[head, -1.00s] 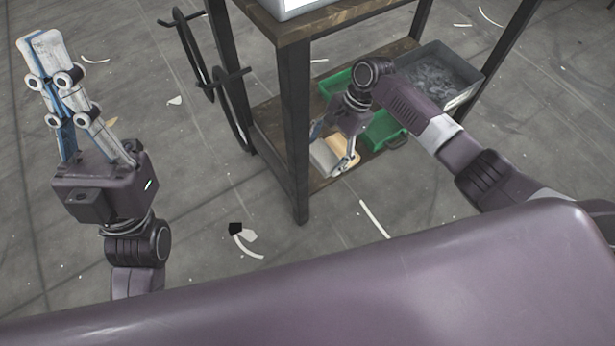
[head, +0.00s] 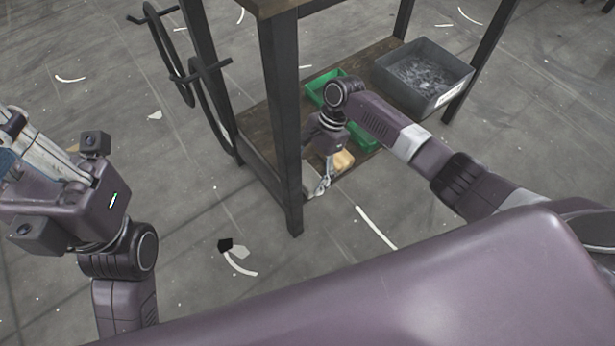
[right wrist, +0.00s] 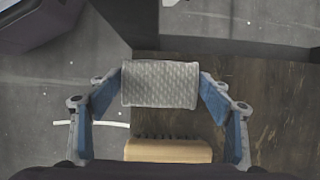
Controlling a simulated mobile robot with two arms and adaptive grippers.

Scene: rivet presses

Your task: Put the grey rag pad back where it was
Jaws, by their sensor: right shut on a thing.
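The grey rag pad (right wrist: 160,83) is a small textured block, held between the two fingers of my right gripper (right wrist: 162,90) in the right wrist view. The pad is above the left edge of the lower wooden shelf (right wrist: 275,90), partly over the floor side in that view; I cannot tell whether it touches the shelf. In the head view my right gripper (head: 319,184) points down at the shelf's near end, and the pad is hard to make out. My left gripper (head: 30,150) is at the left edge, its fingertips cut off.
A tan brush-like block (right wrist: 168,150) with dark bristles lies close beside the pad; it also shows in the head view (head: 344,160). A green tray (head: 366,140) and a grey bin (head: 425,75) stand farther along the shelf. A dark table leg (head: 283,130) rises nearby.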

